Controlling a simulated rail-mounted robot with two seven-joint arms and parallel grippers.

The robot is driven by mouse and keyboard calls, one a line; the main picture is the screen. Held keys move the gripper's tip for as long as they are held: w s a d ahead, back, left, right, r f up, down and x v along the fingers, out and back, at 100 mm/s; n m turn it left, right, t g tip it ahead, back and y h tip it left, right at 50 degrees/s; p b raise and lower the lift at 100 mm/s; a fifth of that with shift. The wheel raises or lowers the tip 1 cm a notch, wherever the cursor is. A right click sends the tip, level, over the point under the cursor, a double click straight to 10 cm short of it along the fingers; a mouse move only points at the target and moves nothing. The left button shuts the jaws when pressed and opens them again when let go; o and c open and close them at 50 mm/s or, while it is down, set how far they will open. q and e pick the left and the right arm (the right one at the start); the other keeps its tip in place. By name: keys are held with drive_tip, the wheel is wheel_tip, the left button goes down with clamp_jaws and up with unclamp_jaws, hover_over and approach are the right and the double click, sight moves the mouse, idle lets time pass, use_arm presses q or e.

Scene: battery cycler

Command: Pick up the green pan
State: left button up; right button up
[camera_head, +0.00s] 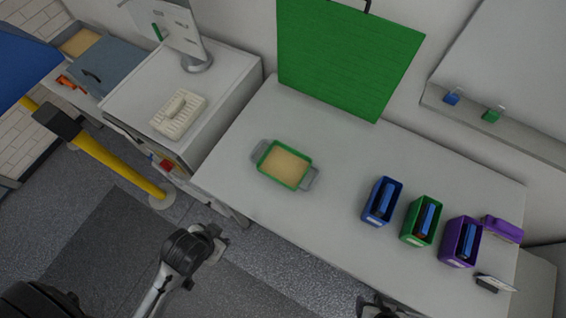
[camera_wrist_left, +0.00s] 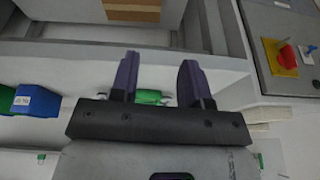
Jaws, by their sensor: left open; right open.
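My right gripper (camera_head: 377,306) shows only in part at the bottom edge of the head view, below the table's front edge and apart from the pan. My left gripper (camera_wrist_left: 157,80) shows two dark purple fingers spread apart in the left wrist view, with nothing held.
Blue (camera_head: 382,201), green (camera_head: 421,220) and purple (camera_head: 461,242) bins holding blue items stand at the table's right. A large green board (camera_head: 348,58) stands at the back. A white cabinet (camera_head: 222,85) adjoins the left. The table around the pan is clear.

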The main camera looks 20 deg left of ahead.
idle(0.3)
use_arm(q)
drive_tip(key=shift+d, duration=0.2)
drive_tip(key=c, duration=0.3)
